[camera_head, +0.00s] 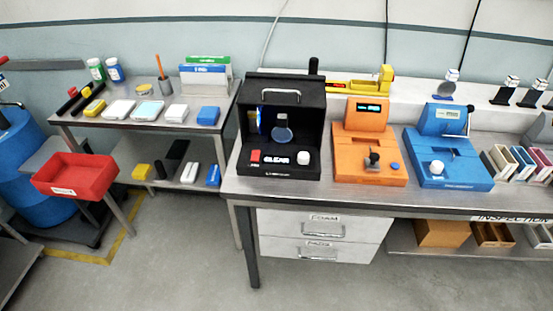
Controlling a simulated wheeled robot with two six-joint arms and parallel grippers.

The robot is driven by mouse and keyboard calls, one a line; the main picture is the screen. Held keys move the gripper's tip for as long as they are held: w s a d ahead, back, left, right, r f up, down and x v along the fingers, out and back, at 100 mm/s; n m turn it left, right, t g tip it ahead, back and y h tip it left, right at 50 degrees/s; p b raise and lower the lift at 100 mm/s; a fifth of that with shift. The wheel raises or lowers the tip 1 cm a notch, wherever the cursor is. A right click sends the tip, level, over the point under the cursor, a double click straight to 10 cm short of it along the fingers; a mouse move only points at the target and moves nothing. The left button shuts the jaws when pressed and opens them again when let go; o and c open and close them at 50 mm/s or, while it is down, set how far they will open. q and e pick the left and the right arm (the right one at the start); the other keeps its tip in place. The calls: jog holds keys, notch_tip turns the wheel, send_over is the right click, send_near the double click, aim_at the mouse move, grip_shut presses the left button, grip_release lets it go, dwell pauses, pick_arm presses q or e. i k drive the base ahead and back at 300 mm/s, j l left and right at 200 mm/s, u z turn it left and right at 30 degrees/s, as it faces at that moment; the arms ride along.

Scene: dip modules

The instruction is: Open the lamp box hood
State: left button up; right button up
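The lamp box (312,119) is a black box on the left end of the steel bench, in the middle of the view. A pale bar handle (281,93) shows near the top of its hood. Its front face looks dark and recessed, with a bluish round disc (282,129) and a yellow-and-blue upright item (261,120) visible there. A red piece (255,156) and a white knob (303,158) are on its low front part, beside white lettering. I cannot tell how far the hood is raised. Neither of my grippers is in view.
An orange device (368,172) and a blue device (447,177) stand right of the box on the bench (300,196). Drawers (323,226) are below. A side shelf (138,122) with bottles and small boxes, and a red tray (75,187), are left. The floor in front is clear.

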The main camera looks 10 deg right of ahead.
aim_at(255, 92)
jog(key=z, duration=0.45)
jog(key=i+j+z, duration=0.1)
jog(key=z, duration=0.3)
jog(key=i+j+z, duration=0.1)
jog(key=j+z, duration=0.85)
jog(key=z, duration=0.2)
jog(key=i, duration=0.05)
